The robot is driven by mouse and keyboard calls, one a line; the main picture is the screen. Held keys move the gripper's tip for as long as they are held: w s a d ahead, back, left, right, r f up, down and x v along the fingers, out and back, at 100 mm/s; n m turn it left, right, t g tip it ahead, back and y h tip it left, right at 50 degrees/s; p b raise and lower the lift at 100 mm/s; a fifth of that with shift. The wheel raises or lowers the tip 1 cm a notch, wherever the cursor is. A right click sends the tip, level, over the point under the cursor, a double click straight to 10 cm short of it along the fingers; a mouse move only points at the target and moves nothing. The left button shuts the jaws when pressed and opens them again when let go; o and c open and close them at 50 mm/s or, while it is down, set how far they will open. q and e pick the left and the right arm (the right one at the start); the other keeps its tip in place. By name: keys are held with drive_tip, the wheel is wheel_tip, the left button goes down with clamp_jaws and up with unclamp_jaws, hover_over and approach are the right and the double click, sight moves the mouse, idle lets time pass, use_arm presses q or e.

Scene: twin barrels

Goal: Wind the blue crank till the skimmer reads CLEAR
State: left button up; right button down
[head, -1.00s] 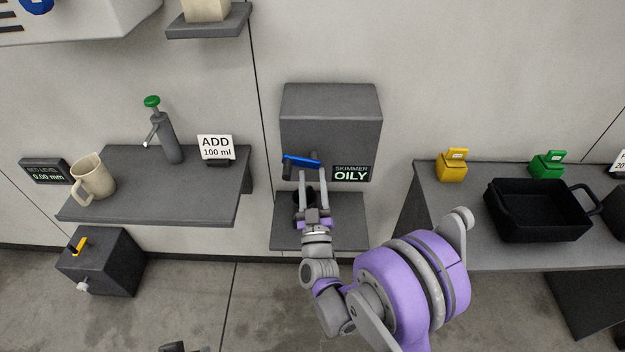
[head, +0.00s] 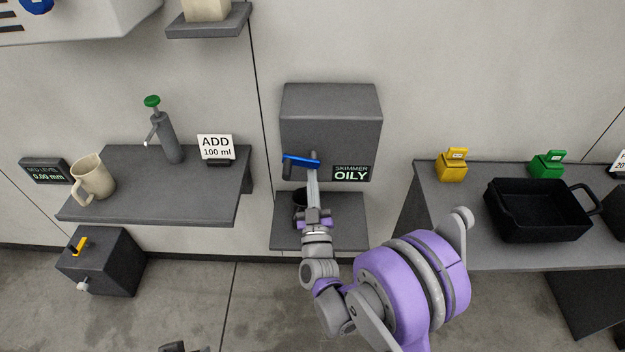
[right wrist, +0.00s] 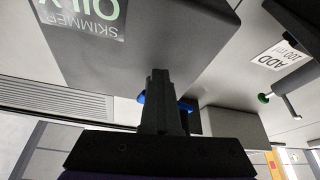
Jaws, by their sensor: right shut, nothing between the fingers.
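The skimmer is a dark grey box (head: 331,115) on the wall. Its display (head: 350,173) reads OILY. The blue crank (head: 298,160) on its front lies nearly level, its right end by my fingers. My right gripper (head: 313,170) is shut with nothing between its fingers, its tips at the crank's right end. In the right wrist view the closed fingers (right wrist: 160,80) partly cover the blue crank (right wrist: 185,105); whether they touch it I cannot tell. A small dark piece at the bottom edge of the head view may be my left gripper (head: 185,347).
A dark cup (head: 299,198) stands on the shelf (head: 345,225) below the skimmer, partly behind my gripper. The left shelf (head: 200,205) holds a beige mug (head: 93,180), a pump (head: 165,135) and an ADD sign (head: 216,147). A black tray (head: 540,226) is at right.

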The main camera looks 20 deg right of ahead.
idle(0.5)
drive_tip(key=c, duration=0.7)
unclamp_jaws()
drive_tip(key=shift+c, duration=0.2)
drive_tip(key=shift+s, duration=0.1)
drive_tip(key=b+v, duration=0.3)
drive_tip(key=v, duration=0.7)
drive_tip(key=shift+s, duration=0.3)
drive_tip(key=shift+a+f, duration=0.1)
drive_tip(key=shift+f, duration=0.05)
